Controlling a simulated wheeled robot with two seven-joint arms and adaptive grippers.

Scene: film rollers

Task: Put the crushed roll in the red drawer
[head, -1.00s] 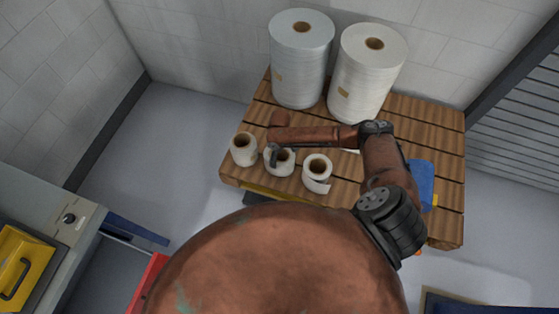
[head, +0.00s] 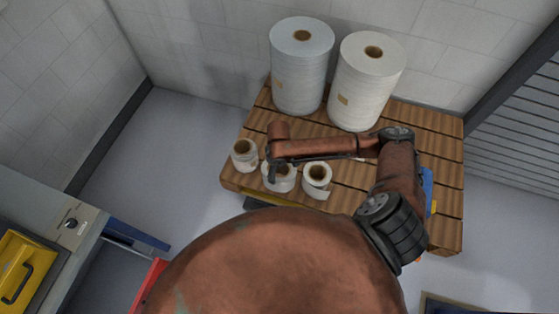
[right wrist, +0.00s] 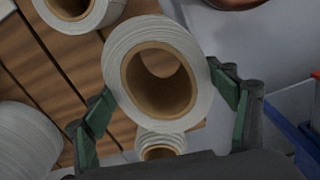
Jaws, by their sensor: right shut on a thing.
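The crushed roll (head: 279,180) is the middle of three small white rolls at the front left of the wooden pallet. In the right wrist view the crushed roll (right wrist: 203,75) shows an oval outline and a brown oval core. My right gripper (head: 272,168) is shut on it, and its green fingers (right wrist: 168,108) lie on either side. Whether the roll clears the pallet is hard to tell. A red edge (head: 148,284), likely the red drawer, shows at the lower left, partly hidden by my body. My left gripper is out of view.
Small rolls stand left (head: 244,156) and right (head: 317,178) of the crushed roll, close by. Two large rolls (head: 299,75) (head: 366,90) stand behind on the pallet (head: 440,150). A grey cabinet with a yellow handled front (head: 22,266) and a blue drawer edge (head: 135,234) is at lower left.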

